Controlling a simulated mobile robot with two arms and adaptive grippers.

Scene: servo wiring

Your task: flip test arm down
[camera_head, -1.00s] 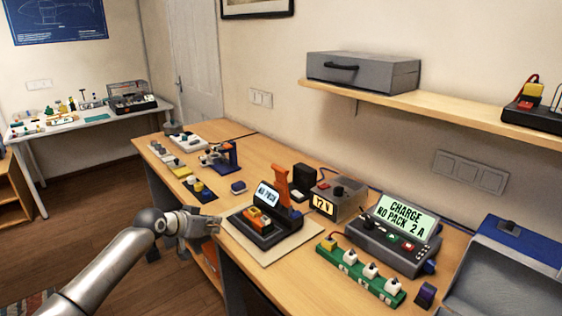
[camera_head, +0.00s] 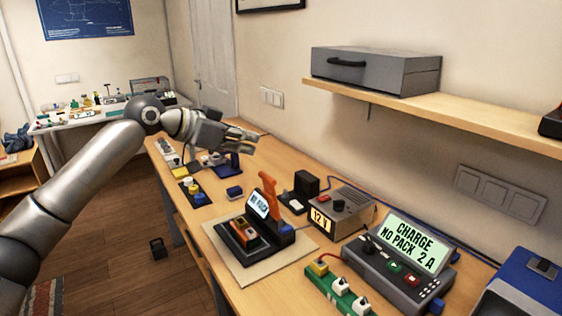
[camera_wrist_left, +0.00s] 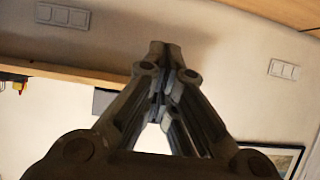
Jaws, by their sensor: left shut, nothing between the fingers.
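The test arm (camera_head: 267,189) is an orange lever standing upright at the back of a dark test station. The test station (camera_head: 234,257) rests on a beige mat and has a small lit screen reading "NO PACK" (camera_head: 259,205). An orange and dark block sits in its front cradle. My left gripper (camera_head: 254,143) is raised above the far part of the bench, up and left of the test arm and apart from it. Its fingers also show in the left wrist view (camera_wrist_left: 160,48), closed together at the tips, with nothing between them. My right gripper is out of view.
A 12 V supply (camera_head: 351,210) and a charger (camera_head: 387,268) reading "CHARGE NO PACK 2 A" stand right of the station. A green strip (camera_head: 325,290) with white plugs lies in front. A shelf (camera_head: 450,112) with a grey case (camera_head: 375,73) hangs above.

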